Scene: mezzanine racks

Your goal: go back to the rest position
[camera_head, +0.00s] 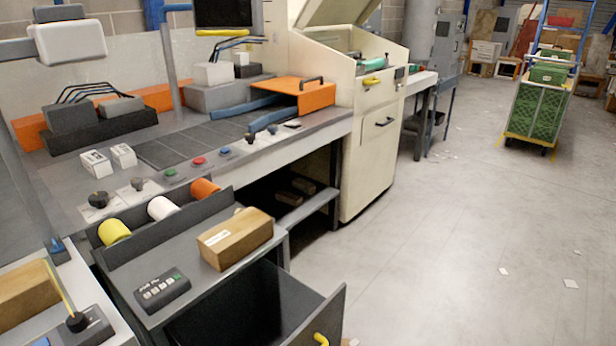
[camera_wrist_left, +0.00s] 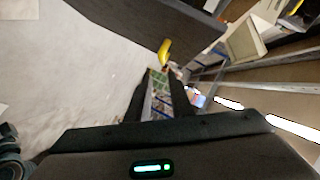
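Neither of my grippers shows in the head view. My left gripper (camera_wrist_left: 158,76) shows in the left wrist view, its two dark fingers apart with nothing held between them. A yellow handle (camera_wrist_left: 164,52) on a dark drawer front (camera_wrist_left: 150,22) appears just past the fingertips; the gap between them is hard to judge. In the head view the same handle (camera_head: 321,339) sits at the bottom edge on the drawer front (camera_head: 327,318), and the drawer stands pulled open. My right gripper is in no view.
A small bench top with a cardboard box (camera_head: 236,239) and a dark keypad (camera_head: 162,291) stands above the open drawer. A long workbench and a cream machine (camera_head: 370,150) line the left.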

